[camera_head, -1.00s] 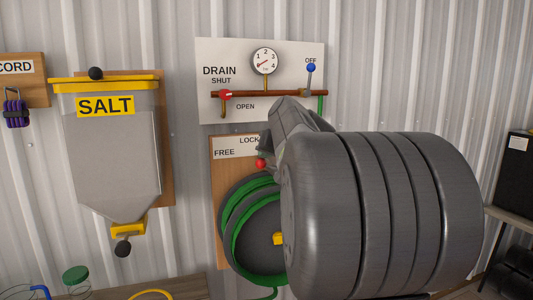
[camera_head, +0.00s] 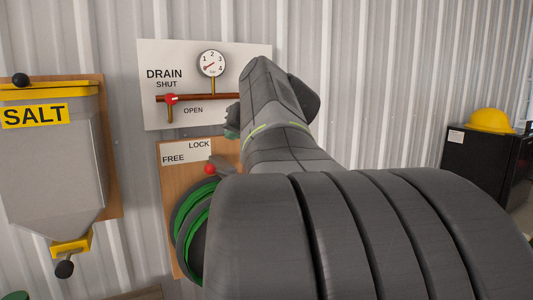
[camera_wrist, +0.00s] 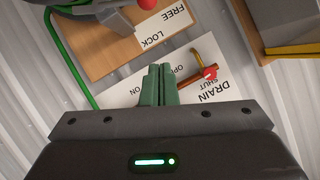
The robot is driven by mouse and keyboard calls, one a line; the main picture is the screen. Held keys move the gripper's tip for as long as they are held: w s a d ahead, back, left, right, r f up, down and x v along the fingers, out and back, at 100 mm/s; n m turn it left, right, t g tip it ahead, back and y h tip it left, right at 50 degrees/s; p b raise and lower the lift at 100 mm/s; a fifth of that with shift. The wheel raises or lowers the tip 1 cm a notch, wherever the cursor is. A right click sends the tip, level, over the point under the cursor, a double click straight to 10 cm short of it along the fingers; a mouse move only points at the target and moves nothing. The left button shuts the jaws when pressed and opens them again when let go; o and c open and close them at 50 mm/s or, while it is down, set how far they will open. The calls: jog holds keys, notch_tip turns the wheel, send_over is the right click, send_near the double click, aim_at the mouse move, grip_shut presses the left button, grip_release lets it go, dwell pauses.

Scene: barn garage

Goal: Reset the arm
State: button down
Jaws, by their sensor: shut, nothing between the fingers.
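My arm reaches up across the middle of the head view and hides much of the wall behind it. My gripper (camera_wrist: 160,70) shows in the wrist view with its two green fingers together and nothing between them. In that view it points at the white drain panel (camera_wrist: 125,92), which appears upside down; I cannot tell how far off the panel is. In the head view only a little of the gripper shows beside the drain panel (camera_head: 150,100), partly hidden by my arm.
The drain panel carries a gauge (camera_head: 212,64) and a red valve handle (camera_head: 171,99). Below is a wooden board (camera_head: 170,185) with a green hose reel (camera_head: 190,222), partly hidden. A salt hopper (camera_head: 50,165) hangs left. A yellow helmet (camera_head: 490,121) sits on a black cabinet (camera_head: 475,160).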

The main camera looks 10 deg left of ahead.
jog(key=shift+w, duration=0.15)
jog(key=w+a+f+b, duration=0.1)
jog(key=w+a+f, duration=0.4)
jog(key=a+f, duration=0.1)
jog(key=shift+w+a+f, duration=0.15)
jog(key=shift+a+f, duration=0.2)
jog(key=shift+f, duration=0.55)
